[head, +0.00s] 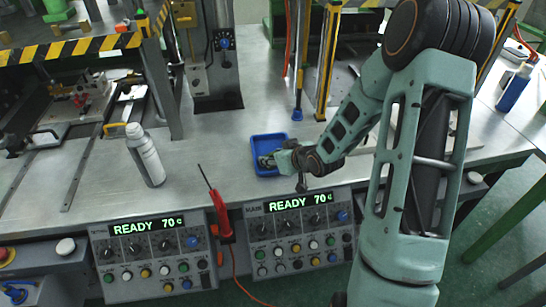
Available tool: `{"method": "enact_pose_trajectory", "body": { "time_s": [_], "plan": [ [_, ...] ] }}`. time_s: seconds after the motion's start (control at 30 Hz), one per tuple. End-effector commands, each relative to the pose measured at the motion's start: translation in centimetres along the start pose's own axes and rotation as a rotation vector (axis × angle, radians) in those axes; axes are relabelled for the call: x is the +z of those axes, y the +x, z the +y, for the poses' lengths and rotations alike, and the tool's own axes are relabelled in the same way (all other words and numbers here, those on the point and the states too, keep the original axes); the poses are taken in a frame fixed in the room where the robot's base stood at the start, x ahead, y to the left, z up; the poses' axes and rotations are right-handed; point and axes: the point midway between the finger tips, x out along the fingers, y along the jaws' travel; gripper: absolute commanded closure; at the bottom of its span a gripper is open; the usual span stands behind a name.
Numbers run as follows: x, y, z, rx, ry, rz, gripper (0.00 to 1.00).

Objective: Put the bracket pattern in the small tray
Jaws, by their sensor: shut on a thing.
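A small blue tray (257,142) lies on the metal bench top near its front edge, in the middle of the head view. My gripper (267,161) reaches in from the right, and its fingertips are over the tray's front part. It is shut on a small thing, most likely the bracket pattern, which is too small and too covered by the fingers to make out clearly. I cannot tell whether it touches the tray floor. The gripper and wrist hide the tray's front right corner.
A red-handled tool (215,203) stands upright at the front edge, between two control boxes reading READY 70. Press posts and a blue-tipped rod (297,112) rise behind the tray. A blue bottle (514,87) is far right.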

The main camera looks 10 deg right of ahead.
Motion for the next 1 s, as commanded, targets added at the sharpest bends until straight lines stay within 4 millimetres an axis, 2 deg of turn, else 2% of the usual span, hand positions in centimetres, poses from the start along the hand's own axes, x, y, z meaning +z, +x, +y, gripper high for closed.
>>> {"method": "enact_pose_trajectory", "body": {
  "time_s": [0.27, 0.3, 0.37, 0.73, 0.87, 1.0],
  "plan": [
    [0.3, 0.2, 0.0, 0.000, 0.000, 0.001, 0.84],
    [0.2, 0.2, 0.0, 0.000, 0.000, 0.001, 0.59],
    [0.2, 0.1, 0.0, 0.000, 0.000, 0.000, 0.54],
    [-0.3, -0.2, 0.0, 0.000, 0.000, 0.001, 0.54],
    [-0.2, -1.9, 0.2, 0.004, 0.000, 0.002, 0.54],
    [-0.3, -4.8, 0.2, 0.005, -0.001, 0.003, 0.54]
  ]
}}
